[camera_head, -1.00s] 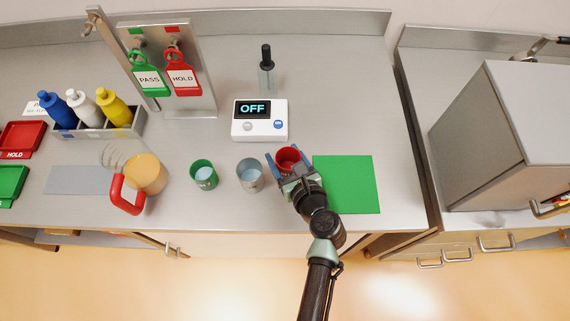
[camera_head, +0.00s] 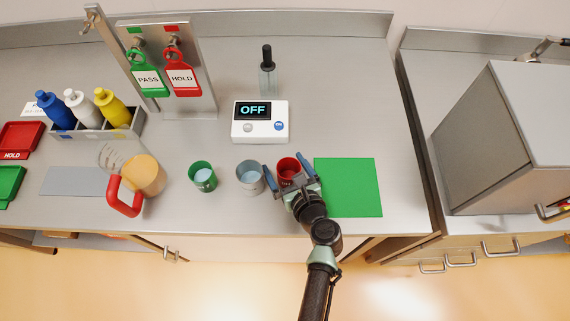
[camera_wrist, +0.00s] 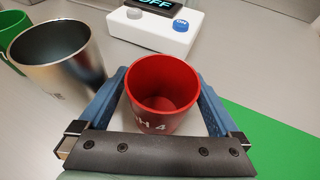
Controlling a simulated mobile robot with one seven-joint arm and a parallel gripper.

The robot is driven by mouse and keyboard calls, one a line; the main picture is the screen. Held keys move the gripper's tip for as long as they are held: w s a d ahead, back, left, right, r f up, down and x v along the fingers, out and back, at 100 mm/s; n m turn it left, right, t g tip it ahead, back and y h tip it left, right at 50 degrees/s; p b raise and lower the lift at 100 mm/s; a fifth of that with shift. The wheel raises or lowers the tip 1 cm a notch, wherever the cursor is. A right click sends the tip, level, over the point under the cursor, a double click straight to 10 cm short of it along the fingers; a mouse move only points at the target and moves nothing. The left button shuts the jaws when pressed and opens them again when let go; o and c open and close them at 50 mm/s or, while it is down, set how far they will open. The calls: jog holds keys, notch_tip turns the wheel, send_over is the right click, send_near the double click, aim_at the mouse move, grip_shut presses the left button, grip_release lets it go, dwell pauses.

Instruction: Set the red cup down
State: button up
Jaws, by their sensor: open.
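The red cup (camera_head: 287,168) stands upright on the steel counter, between the grey cup and the green mat. In the wrist view the red cup (camera_wrist: 163,92) sits between the two blue fingers of my gripper (camera_wrist: 160,85), with part of its white lettering showing. My gripper (camera_head: 290,172) is open, with one finger on each side of the cup. A gap shows beside the cup in the wrist view; whether either finger touches it I cannot tell.
The grey metal cup (camera_head: 249,176) stands close to the left finger. The green cup (camera_head: 203,176) is farther left. A white device (camera_head: 261,131) reading OFF stands behind. The green mat (camera_head: 350,187) to the right is bare.

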jog(key=shift+r, duration=0.3)
jog(key=v, duration=1.2)
jog(key=shift+f+p, duration=0.2)
jog(key=shift+p, duration=0.15)
jog(key=w+r+n+t+h, duration=0.1)
jog(key=w+r+n+t, duration=0.1)
jog(key=w+r+n, duration=0.65)
jog(key=w+r+n+t, duration=0.1)
jog(key=w+r+n, duration=0.35)
jog(key=r, duration=0.75)
notch_tip(320, 180, up, 16)
jog(key=w+n+t+h, duration=0.1)
jog(key=w+n+t, duration=0.15)
jog(key=n, duration=0.45)
jog(key=s+a+r+n+t+h, duration=0.1)
jog(key=s+r+n+t, duration=0.2)
jog(key=r, duration=0.7)
jog(key=s+a+r+n+t+h, duration=0.1)
jog(key=s+r+n+t, duration=0.2)
jog(key=s+r, duration=0.4)
jog(key=s+a+r+n+t+h, duration=0.1)
jog(key=s+r+n, duration=0.4)
jog(key=r, duration=0.8)
jog(key=shift+a+n+t, duration=0.3)
jog(key=shift+a+t, duration=0.2)
jog(key=shift+t, duration=0.75)
